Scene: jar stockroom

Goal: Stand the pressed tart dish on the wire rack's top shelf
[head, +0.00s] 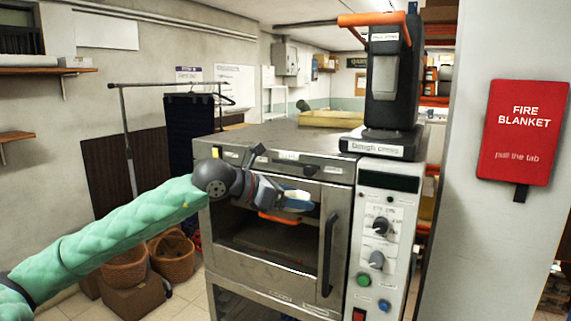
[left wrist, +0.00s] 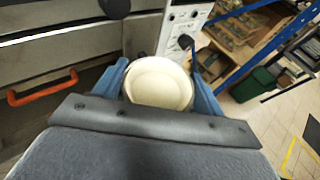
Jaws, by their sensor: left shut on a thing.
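My left gripper (head: 297,201) is in front of the oven's glass door, at the upper part of it. It is shut on a round cream dish (left wrist: 160,83), which sits between the two blue fingers in the left wrist view. In the head view only a pale edge of the dish (head: 297,194) shows at the fingers. Whether the dish holds pressed dough is not clear. I cannot make out the wire rack in either view. My right gripper is not in view.
The steel oven (head: 340,168) fills the middle, with a dark door handle (head: 329,254) and a control panel (head: 383,190). Baskets (head: 172,256) are on the floor at left.

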